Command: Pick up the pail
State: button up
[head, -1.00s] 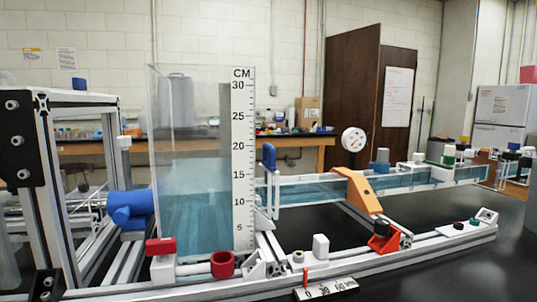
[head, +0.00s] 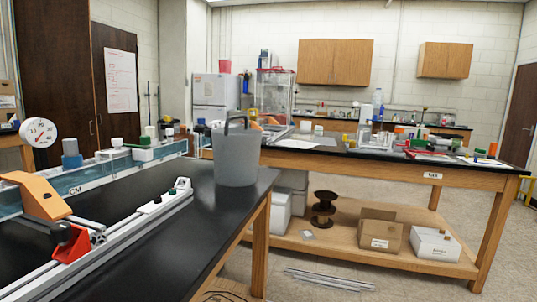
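A grey translucent pail (head: 237,160) with a dark upright handle (head: 236,120) stands on the right end of the black-topped bench (head: 215,205), close to its edge. It looks upright. My gripper does not show in the head view.
An extrusion frame (head: 130,231) with a water channel, an orange bracket (head: 36,196) and a red clamp (head: 72,243) fills the bench's left. Behind the pail stands a wooden table (head: 390,165) with clutter on top and boxes below. Metal bars (head: 330,279) lie on the floor.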

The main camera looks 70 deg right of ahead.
aim_at(236, 150)
jog(key=z, duration=1.6)
jog(key=u, duration=1.85)
jog(key=z, duration=1.85)
